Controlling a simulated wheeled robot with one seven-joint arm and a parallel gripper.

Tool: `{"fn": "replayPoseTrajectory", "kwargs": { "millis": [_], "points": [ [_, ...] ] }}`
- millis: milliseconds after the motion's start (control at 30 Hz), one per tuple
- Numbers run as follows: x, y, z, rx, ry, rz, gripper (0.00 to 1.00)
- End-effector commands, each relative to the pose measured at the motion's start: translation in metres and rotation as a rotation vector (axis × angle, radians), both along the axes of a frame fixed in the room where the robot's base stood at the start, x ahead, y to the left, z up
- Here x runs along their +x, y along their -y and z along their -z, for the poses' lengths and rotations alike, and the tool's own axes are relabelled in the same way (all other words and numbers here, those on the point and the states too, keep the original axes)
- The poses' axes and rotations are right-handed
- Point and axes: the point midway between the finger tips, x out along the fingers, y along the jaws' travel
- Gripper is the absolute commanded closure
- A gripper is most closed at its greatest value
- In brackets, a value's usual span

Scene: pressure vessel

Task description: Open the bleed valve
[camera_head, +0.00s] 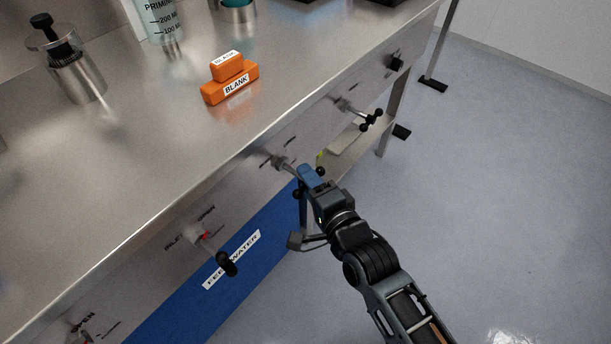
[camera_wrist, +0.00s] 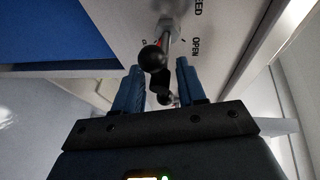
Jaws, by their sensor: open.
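My gripper (camera_head: 306,176) is at the front panel of the steel bench, at a valve (camera_head: 279,161) with a metal stem and black ball ends on its handle. In the wrist view my gripper (camera_wrist: 159,68) has its two blue fingers apart. The black-balled handle (camera_wrist: 153,58) shows between the fingers, with a gap visible on the right; contact on the left cannot be told. The panel beside its stem reads "OPEN" and a cut-off word ending "ED". No readable label names this valve as the bleed valve.
Another black-knobbed valve (camera_head: 371,119) is farther along the panel, and a lever valve (camera_head: 226,262) is nearer, above the blue "FEEDWATER" panel (camera_head: 190,310). An orange "BLANK" block (camera_head: 229,84) sits on the bench top (camera_head: 180,135). Open floor (camera_head: 500,190) lies to the right.

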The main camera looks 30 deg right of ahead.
Motion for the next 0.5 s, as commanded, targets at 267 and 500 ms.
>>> {"fn": "replayPoseTrajectory", "kwargs": {
  "millis": [267, 500],
  "points": [
    [0.018, 0.002, 0.004, -0.001, -0.001, 0.000, 0.60],
    [0.019, 0.002, 0.004, -0.001, -0.001, 0.000, 0.60]
  ]
}}
